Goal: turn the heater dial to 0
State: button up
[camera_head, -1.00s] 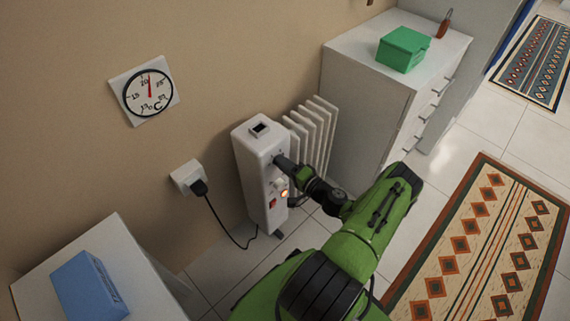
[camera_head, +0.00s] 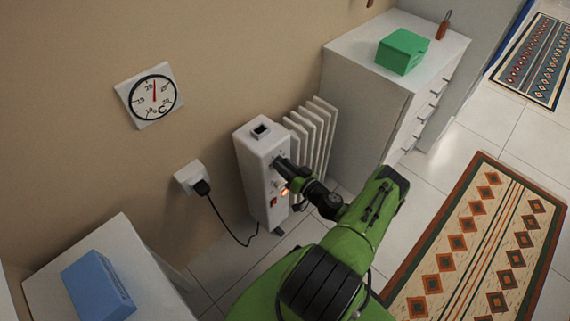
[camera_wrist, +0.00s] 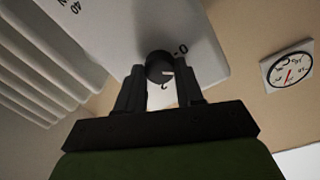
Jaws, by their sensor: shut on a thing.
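The white oil heater (camera_head: 262,190) stands against the wall in the head view. A lit orange lamp and a red switch (camera_head: 273,203) show on its narrow front panel. My gripper (camera_head: 284,168) is at the upper part of that panel and hides the dial in this view. In the wrist view, the black heater dial (camera_wrist: 159,66) sits between the fingertips of my gripper (camera_wrist: 161,75), which is shut on it. A light mark on the dial points right, a little below the printed 0. A "40" is printed on the panel farther left.
A round thermometer (camera_head: 153,96) hangs on the wall. The heater's cord runs to a wall socket (camera_head: 190,178). A white drawer cabinet (camera_head: 365,120) with a green box (camera_head: 402,51) stands to the right. A blue box (camera_head: 97,286) lies on a white surface at lower left.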

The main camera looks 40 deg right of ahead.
jog(key=shift+a+f+n+p, duration=0.1)
jog(key=shift+n+p, duration=0.6)
jog(key=shift+n, duration=1.05)
jog(key=shift+f+n+p, duration=0.1)
jog(key=shift+n+p, duration=0.55)
jog(key=shift+n, duration=1.1)
jog(key=o, duration=1)
jog(key=shift+r, duration=0.1)
jog(key=shift+o, duration=0.2)
jog(key=shift+s, duration=0.1)
jog(key=s+p, duration=0.3)
jog(key=s, duration=1.2)
jog(key=shift+s+a, duration=0.25)
jog(key=shift+s, duration=0.1)
